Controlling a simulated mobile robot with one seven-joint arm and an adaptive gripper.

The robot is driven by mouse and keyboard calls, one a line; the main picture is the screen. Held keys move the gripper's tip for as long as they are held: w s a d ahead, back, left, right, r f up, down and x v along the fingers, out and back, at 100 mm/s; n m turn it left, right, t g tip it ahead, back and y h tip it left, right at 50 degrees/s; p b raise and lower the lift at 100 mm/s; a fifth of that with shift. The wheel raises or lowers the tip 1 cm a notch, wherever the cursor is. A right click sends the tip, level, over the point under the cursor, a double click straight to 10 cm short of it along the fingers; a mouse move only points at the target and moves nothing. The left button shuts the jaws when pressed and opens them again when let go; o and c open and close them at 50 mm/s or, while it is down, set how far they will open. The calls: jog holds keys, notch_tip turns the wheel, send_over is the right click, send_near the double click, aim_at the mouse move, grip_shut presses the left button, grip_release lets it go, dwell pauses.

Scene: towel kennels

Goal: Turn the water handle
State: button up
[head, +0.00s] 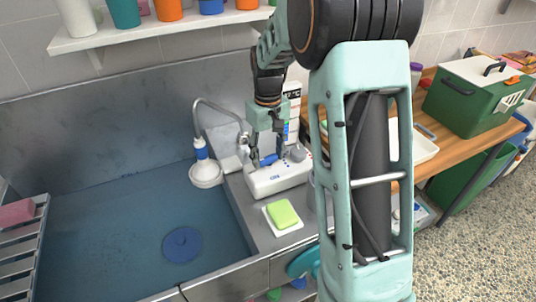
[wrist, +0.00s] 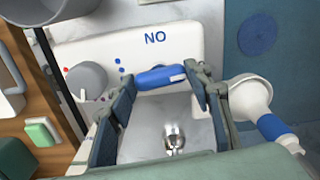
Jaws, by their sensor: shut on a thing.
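A white control box (head: 280,180) stands on the counter right of the basin. It bears a blue handle (wrist: 160,76), a grey round knob (wrist: 87,80) and blue dots. The box (wrist: 185,35) shows blue lettering in the wrist view. My gripper (head: 267,160) reaches down to the box from above. In the wrist view my gripper (wrist: 161,80) has one finger at each end of the blue handle, shut on it. The handle lies nearly crosswise in that view, its right end slightly higher. The finger ends hide parts of it.
A white shower head with a blue grip (head: 204,170) stands at the basin's (head: 110,220) right edge, close to my gripper. A green sponge (head: 283,213) lies in front of the box. A green toolbox (head: 475,95) sits on the wooden bench. A shelf (head: 160,30) hangs above.

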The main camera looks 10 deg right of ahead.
aim_at(268, 157)
jog(key=shift+m, duration=0.7)
jog(key=o, duration=1.2)
jog(key=shift+c, duration=0.2)
notch_tip(268, 157, up, 12)
